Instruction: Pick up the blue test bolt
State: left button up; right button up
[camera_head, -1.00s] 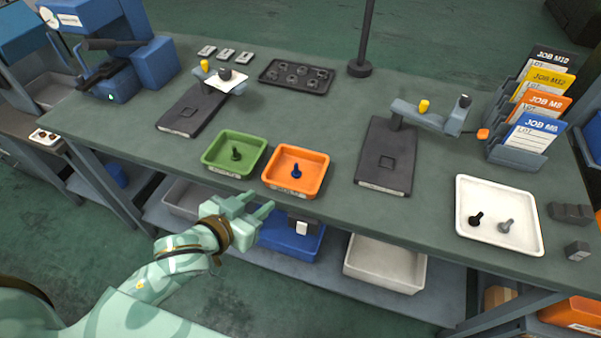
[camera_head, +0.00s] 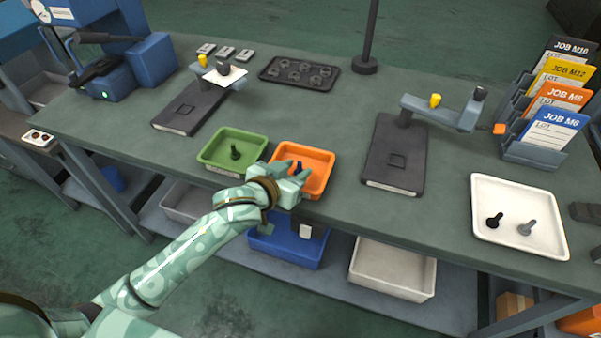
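The blue test bolt (camera_head: 298,166) stands in the orange tray (camera_head: 318,157) near the front edge of the bench. My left gripper (camera_head: 302,175) is over the front left part of this tray, with its fingers pointing towards the bolt and partly covering it. Its fingers look spread apart, and I see nothing held between them. I cannot tell whether a finger touches the bolt. My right gripper is not in view.
A green tray (camera_head: 211,150) with a dark bolt (camera_head: 235,152) stands directly left. A dark flat fixture (camera_head: 397,150) is to the right. A white tray (camera_head: 550,243) with two bolts lies further right. A black tray (camera_head: 300,72) is behind.

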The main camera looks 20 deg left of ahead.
pick_arm(q)
jog(key=shift+w+d+f, duration=0.15)
jog(key=shift+w+f, duration=0.05)
jog(key=shift+w, duration=0.3)
jog(key=shift+s+r, duration=0.1)
jog(key=shift+c, duration=0.7)
grip_shut()
